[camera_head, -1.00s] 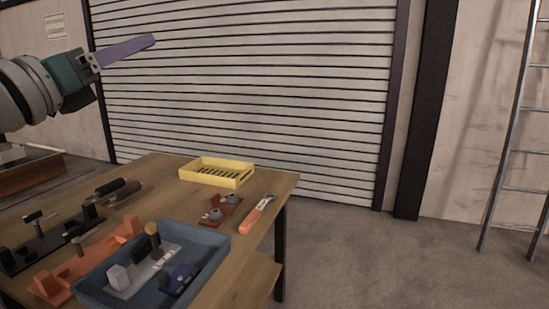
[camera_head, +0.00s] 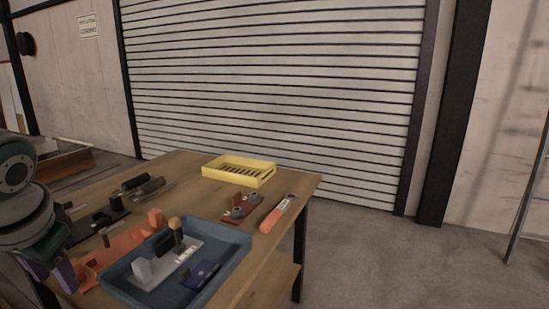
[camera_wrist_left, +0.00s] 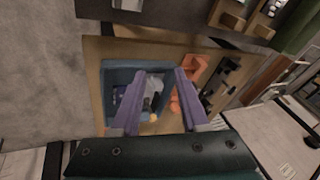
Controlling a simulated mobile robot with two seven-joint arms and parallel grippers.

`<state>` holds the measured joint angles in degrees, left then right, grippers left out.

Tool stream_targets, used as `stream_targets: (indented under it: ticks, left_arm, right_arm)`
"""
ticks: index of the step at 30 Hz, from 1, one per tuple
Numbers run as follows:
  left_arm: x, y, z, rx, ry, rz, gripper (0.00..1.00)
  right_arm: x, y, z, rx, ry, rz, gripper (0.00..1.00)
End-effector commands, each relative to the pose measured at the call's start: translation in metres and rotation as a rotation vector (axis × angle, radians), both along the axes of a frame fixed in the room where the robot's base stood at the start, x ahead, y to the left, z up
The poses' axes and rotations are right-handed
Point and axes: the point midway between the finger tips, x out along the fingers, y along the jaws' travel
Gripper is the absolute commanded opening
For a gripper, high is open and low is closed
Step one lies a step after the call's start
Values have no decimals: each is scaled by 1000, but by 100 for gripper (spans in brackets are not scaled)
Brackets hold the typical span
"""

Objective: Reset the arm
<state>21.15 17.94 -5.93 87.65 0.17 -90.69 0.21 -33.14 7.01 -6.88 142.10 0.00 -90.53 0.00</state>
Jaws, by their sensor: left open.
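My left gripper (camera_head: 62,278) is at the lower left of the head view, with purple fingers pointing down beside the table's left part. In the left wrist view its two purple fingers (camera_wrist_left: 160,72) are spread apart with nothing held between them. Behind them in that view, at a distance, is the blue tray (camera_wrist_left: 112,76) on the wooden table. My left arm hides part of the table's near left edge in the head view. My right gripper is in neither current view.
The wooden table (camera_head: 262,250) bears a blue tray (camera_head: 232,262) with white and dark blue parts, an orange fixture (camera_head: 128,232), black fixtures, a yellow crate (camera_head: 262,178), a red-brown part (camera_head: 238,213) and an orange-handled tool (camera_head: 275,217). Open floor (camera_head: 370,255) lies right.

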Motion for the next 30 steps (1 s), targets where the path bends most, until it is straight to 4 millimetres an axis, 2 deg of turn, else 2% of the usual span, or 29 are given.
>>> stream_targets:
  ticks: [3,8,12,16,22,24,30]
  left_arm:
    - [-31,-28,-21,-31,11,-59,44]
    - [-85,-70,-39,-97,20,-132,44]
    - [-135,-102,-41,-167,23,-170,44]
    - [-173,-122,-34,-223,22,-184,44]
    - [-221,-143,-15,-298,18,-181,44]
    - [-217,-142,15,-293,13,-183,44]
    - [-216,-142,66,-292,14,-183,44]
  right_arm:
    - [0,0,0,1,0,-1,45]
    - [0,1,0,3,-1,-2,45]
    - [0,1,0,4,1,-3,45]
    - [0,1,0,4,2,-3,45]
    - [-1,1,0,4,2,-3,45]
    - [-1,1,28,3,7,-3,45]
    - [-1,1,81,4,2,-3,45]
